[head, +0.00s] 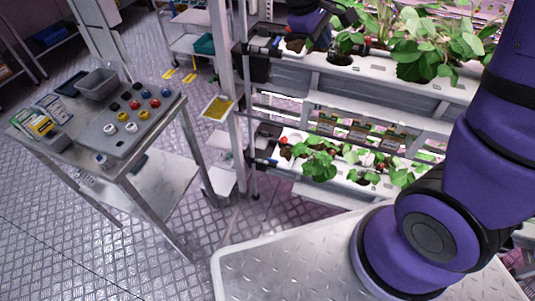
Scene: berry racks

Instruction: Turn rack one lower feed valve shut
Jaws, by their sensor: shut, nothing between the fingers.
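The berry rack has two planted tiers, an upper channel (405,82) and a lower channel (330,178). At the left end of the lower channel, by the rack post, a small dark fitting (262,161) shows. It is too small to tell whether it is the lower feed valve or how its handle is turned. My gripper (322,38) is at the top edge of the view, by the left end of the upper channel, well above the lower tier. It is dark, partly cut off, and shut with nothing seen in it.
A metal trolley (165,185) at left holds a grey board (120,140) with several coloured knobs, a grey bin (97,83) and packets. A yellow sticky card (217,107) hangs by the rack post (222,60). The floor between trolley and rack is clear.

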